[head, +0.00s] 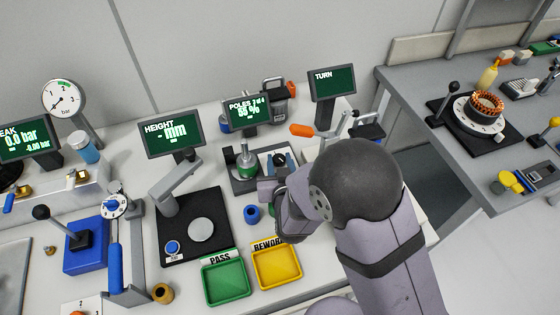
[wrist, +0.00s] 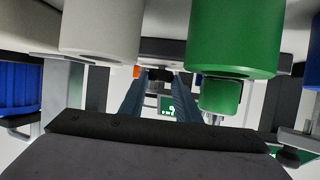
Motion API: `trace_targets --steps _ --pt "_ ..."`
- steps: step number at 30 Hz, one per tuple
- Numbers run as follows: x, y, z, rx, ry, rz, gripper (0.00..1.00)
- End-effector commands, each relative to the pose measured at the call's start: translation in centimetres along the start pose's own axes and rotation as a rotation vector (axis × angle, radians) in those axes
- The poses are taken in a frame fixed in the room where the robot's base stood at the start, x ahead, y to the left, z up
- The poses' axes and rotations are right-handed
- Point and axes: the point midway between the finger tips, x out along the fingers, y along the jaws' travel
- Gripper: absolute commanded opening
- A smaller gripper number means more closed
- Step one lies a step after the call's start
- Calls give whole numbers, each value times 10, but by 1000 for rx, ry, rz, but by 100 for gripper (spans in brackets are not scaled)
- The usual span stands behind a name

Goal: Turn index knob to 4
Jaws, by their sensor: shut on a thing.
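The index knob (head: 280,158) is a small dark knob on the grey fixture below the POLES screen, and the blue fingers of my gripper (head: 279,163) are around it. In the wrist view the two blue fingers reach away from the camera, with a dark piece (wrist: 159,86) between their tips. My gripper is shut on the knob. The number that the knob points to is hidden. A green-based cylinder (head: 246,165) stands just left of my gripper; a large green cylinder (wrist: 235,40) shows in the wrist view. The POLES screen (head: 246,111) appears to read 1 of 4.
An orange-tipped lever (head: 302,130) and the TURN screen (head: 332,84) are close on the right. A blue ring (head: 252,214), green PASS tray (head: 227,283) and yellow REWORK tray (head: 276,267) lie in front. The HEIGHT station (head: 200,231) is on the left.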

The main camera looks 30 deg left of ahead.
Motion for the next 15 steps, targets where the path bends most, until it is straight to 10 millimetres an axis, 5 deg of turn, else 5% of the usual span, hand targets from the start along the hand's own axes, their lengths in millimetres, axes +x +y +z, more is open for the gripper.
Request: trace_targets --steps 6,7,9,15 --pt "0 0 0 1 1 0 7" --pt "0 0 0 1 1 0 34" --pt "0 0 0 1 1 -1 48" --pt "0 0 0 1 0 -1 48"
